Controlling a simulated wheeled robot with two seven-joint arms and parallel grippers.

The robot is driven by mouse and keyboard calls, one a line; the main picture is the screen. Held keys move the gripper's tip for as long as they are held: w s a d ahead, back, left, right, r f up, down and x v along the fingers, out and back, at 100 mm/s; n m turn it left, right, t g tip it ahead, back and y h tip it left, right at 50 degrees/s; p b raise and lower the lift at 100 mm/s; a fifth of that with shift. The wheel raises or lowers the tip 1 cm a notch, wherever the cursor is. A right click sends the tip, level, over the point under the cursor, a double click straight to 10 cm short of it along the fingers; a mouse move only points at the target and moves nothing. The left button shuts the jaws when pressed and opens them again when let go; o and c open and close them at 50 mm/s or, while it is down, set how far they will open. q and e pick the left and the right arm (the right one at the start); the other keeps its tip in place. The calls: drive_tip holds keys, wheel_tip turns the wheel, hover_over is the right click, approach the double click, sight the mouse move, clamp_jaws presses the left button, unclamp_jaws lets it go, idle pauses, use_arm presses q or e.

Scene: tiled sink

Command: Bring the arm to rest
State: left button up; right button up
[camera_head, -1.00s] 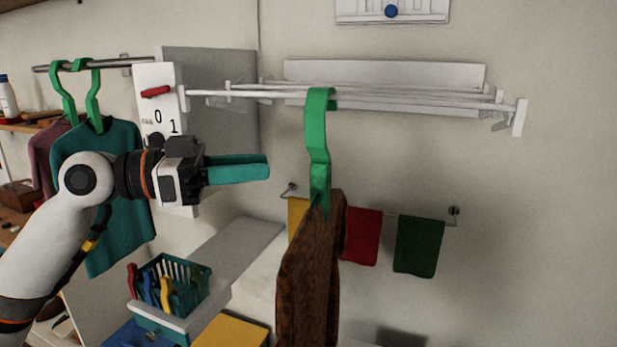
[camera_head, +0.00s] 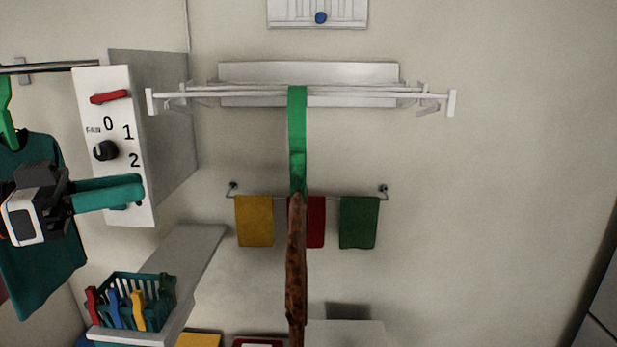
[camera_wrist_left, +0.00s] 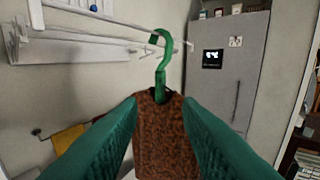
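My left gripper (camera_head: 140,190) has teal fingers and shows at the left of the head view, in front of the white panel. In the left wrist view its fingers (camera_wrist_left: 160,102) are spread apart with nothing between them, so it is open. A green hanger (camera_head: 297,140) hangs from the white drying rack (camera_head: 200,91) and carries a brown garment (camera_head: 296,270). In the wrist view the hanger (camera_wrist_left: 160,75) and brown garment (camera_wrist_left: 165,135) are ahead of the fingers, apart from them. My right gripper is not in view.
A white panel (camera_head: 120,165) with a dial (camera_head: 106,151) and red handle stands behind the left gripper. A teal basket (camera_head: 125,290) of clips sits on a ledge below. Yellow (camera_head: 254,220) and green (camera_head: 358,222) cloths hang on a wall rail. The right side is open space.

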use_arm(q)
drive_tip(key=d+f+n+g+y, duration=0.1)
drive_tip(key=d+f+n+y, duration=0.15)
drive_tip(key=f, duration=1.35)
drive_tip(key=d+f+n+g+y, duration=0.1)
drive_tip(key=d+f+y, duration=0.3)
drive_tip(key=f, duration=1.2)
drive_tip(key=s+a+f+n+g+y, duration=0.2)
drive_tip(key=s+f+n+y, duration=0.15)
drive_tip(key=s+f, duration=0.6)
drive_tip(key=s+a+f+n+g+y, duration=0.1)
drive_tip(key=s+f+n+g+y, duration=0.3)
drive_tip(key=s+f, duration=0.6)
wheel_tip(320, 180, down, 23)
drive_tip(key=s+m+t, duration=0.1)
drive_tip(key=m, duration=0.1)
drive_tip(key=s+a+f+g+y, duration=0.1)
drive_tip(key=s+a+f, duration=0.2)
drive_tip(key=s+f, duration=1.4)
drive_tip(key=shift+s+f, duration=0.25)
drive_tip(key=shift+f, duration=0.2)
